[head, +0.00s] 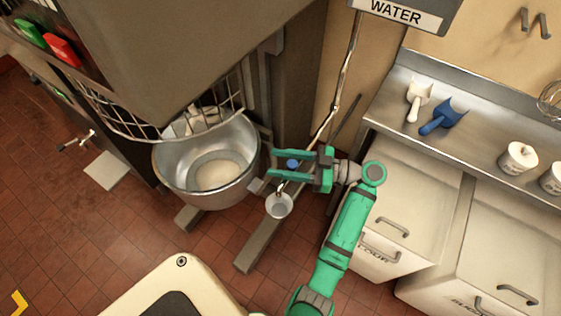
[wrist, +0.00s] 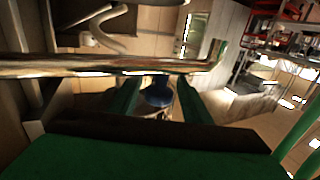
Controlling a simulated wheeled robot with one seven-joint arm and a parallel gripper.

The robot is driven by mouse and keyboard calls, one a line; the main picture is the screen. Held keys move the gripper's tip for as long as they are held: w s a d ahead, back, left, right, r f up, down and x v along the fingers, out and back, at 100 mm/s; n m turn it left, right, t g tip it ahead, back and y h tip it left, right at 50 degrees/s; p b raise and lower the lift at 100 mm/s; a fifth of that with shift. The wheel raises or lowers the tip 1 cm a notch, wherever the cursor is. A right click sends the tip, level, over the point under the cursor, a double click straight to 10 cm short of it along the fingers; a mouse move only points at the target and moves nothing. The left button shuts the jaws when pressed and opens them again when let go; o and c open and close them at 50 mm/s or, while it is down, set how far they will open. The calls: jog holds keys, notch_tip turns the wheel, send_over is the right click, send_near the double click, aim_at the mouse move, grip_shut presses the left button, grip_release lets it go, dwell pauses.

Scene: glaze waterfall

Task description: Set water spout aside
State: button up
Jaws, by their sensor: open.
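The water spout (head: 345,75) is a thin, shiny pipe that hangs down from under the WATER sign, beside the mixer. It runs down to my gripper, where a blue knob (head: 292,164) shows. A pale round piece (head: 278,206) shows just below the gripper; I cannot tell whether it belongs to the spout. My green gripper (head: 272,166) is open, with its fingers on either side of the blue knob. In the wrist view, the pipe (wrist: 90,65) crosses in front of the fingers and the blue knob (wrist: 158,92) shows between them. Contact cannot be told.
A steel mixing bowl (head: 205,165) with pale contents stands in the mixer, just left of my gripper. A steel counter (head: 480,140) on the right holds a white scoop (head: 418,98), a blue scoop (head: 443,117) and white canisters (head: 518,158). Drawer-fronted bins (head: 395,200) stand below.

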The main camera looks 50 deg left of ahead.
jog(key=v, duration=1)
jog(key=shift+w+d, duration=0.15)
jog(key=shift+d, duration=0.1)
jog(key=shift+f, duration=0.1)
